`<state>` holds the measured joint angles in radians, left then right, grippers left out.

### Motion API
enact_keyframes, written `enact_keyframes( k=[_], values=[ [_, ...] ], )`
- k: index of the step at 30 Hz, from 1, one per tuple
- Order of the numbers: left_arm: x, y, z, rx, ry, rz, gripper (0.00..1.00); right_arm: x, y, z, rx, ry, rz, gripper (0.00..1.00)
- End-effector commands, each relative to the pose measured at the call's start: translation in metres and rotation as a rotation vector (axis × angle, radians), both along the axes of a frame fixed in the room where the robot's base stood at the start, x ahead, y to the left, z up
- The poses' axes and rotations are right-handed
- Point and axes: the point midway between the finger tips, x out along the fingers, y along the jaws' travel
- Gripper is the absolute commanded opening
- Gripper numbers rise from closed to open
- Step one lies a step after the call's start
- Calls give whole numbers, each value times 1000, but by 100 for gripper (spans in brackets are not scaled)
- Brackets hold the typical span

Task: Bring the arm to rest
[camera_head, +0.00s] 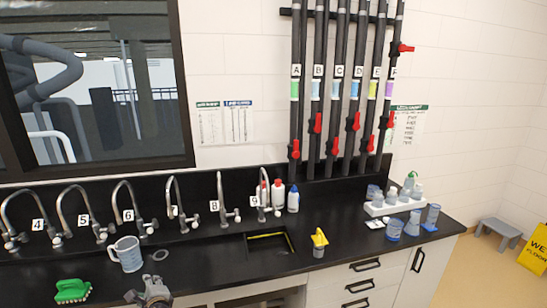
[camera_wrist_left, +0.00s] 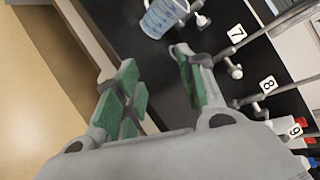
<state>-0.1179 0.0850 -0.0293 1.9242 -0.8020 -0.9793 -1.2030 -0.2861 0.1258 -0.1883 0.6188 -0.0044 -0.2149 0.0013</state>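My left gripper (camera_head: 154,292) shows at the bottom of the head view, in front of the black counter's (camera_head: 200,262) near edge. In the left wrist view its two green-padded fingers (camera_wrist_left: 157,88) stand apart with nothing between them. A blue-white measuring jug (camera_head: 127,254) stands on the counter just beyond the gripper, and it also shows at the top of the left wrist view (camera_wrist_left: 163,15). The gripper is apart from the jug. My right gripper is in neither view.
Numbered taps (camera_head: 121,205) line the back of the counter. A green brush (camera_head: 72,291) lies at the left front. A sink (camera_head: 270,244), a yellow-topped item (camera_head: 319,243) and a white rack (camera_head: 393,205) are to the right. Pipes with red valves (camera_head: 318,122) rise behind.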

Motion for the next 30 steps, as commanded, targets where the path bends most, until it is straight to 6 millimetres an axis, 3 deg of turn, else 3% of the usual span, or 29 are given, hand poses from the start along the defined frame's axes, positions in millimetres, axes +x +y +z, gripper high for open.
enact_keyframes(
  k=[10,18,30],
  values=[
    [-69,-39,-35,-490,-73,199,39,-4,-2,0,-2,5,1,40],
    [-126,-79,-53,-838,-79,394,39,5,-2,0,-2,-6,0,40],
    [-205,-139,-58,-1218,-20,700,39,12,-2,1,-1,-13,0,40]
  ],
)
